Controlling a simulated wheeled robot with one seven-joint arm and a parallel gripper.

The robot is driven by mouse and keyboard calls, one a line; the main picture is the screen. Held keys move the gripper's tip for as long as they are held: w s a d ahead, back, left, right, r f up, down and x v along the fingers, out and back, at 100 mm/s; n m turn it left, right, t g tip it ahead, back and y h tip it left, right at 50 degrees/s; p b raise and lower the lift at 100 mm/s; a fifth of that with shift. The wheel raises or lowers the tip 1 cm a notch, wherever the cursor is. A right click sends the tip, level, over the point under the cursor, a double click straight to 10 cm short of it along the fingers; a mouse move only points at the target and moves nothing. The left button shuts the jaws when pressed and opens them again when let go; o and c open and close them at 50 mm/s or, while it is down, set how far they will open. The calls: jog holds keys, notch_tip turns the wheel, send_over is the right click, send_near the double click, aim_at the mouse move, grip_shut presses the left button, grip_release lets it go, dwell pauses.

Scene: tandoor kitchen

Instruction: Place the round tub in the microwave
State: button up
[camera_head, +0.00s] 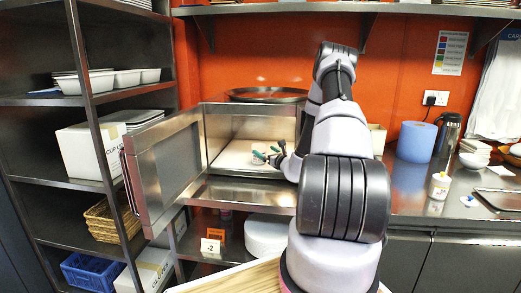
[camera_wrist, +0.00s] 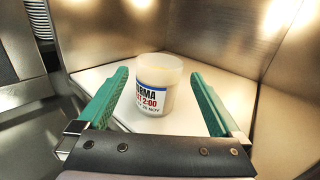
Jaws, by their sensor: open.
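The round tub (camera_wrist: 158,98) is white and translucent, with a printed label. It stands upright on the pale floor of the microwave (camera_head: 203,140), whose door (camera_head: 165,170) is swung open to the left. My gripper (camera_wrist: 160,78) is open, its green fingers on either side of the tub with visible gaps.
A dark round pan (camera_head: 267,94) lies on top of the microwave. A steel shelf rack with white trays (camera_head: 100,82) stands at left.

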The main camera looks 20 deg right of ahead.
jog(key=s, duration=0.5)
jog(key=s+a+r+n+g+y, duration=0.2)
jog(key=a+r+n+g+y, duration=0.2)
jog(key=a+r+n+y, duration=0.8)
jog(key=s+a+r+n+g, duration=0.3)
jog(key=s+a+r, duration=0.15)
jog(key=a, duration=0.25)
jog(key=s+a+r+n+g, duration=0.3)
jog(key=s+a+r+g, duration=0.1)
jog(key=a+r, duration=0.15)
jog(key=s+a+r+n+g+h, duration=0.2)
jog(key=s+n, duration=0.2)
jog(key=s, duration=0.3)
jog(key=s+a+r+n+g+h, duration=0.1)
jog(key=s+a+n+g+h, duration=0.15)
jog(key=s, duration=0.35)
jog(key=s+d+r+n+t+h, duration=0.4)
jog(key=s+d+r+n+h, duration=0.2)
jog(key=s, duration=0.4)
jog(key=shift+s+d+r+t+h, duration=0.2)
jog(key=shift+d+r+t+h, duration=0.1)
jog(key=shift+r+t+h, duration=0.1)
jog(key=shift+c, duration=0.3)
